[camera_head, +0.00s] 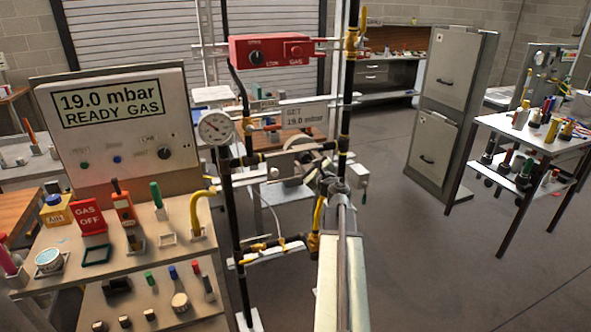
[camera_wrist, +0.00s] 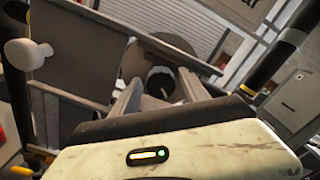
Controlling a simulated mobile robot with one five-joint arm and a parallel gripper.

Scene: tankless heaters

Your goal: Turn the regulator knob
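The regulator is a grey round body (camera_wrist: 143,58) with a dark cylindrical knob (camera_wrist: 161,80) at its front, in the middle of the wrist view. My gripper (camera_wrist: 159,77) is open, with its two grey fingers apart on either side of the knob. I cannot tell whether either finger touches the knob. In the head view my gripper (camera_head: 327,178) is at the pipe stand, just in front of the pale round regulator body (camera_head: 303,146). The knob itself is hidden there behind my gripper and arm.
A round gauge (camera_head: 216,127) and black pipes stand left of my arm. A red gas box (camera_head: 270,51) and a "GET 19.0 mbar" sign (camera_head: 304,116) are above. A panel (camera_head: 118,125) reads "19.0 mbar READY GAS".

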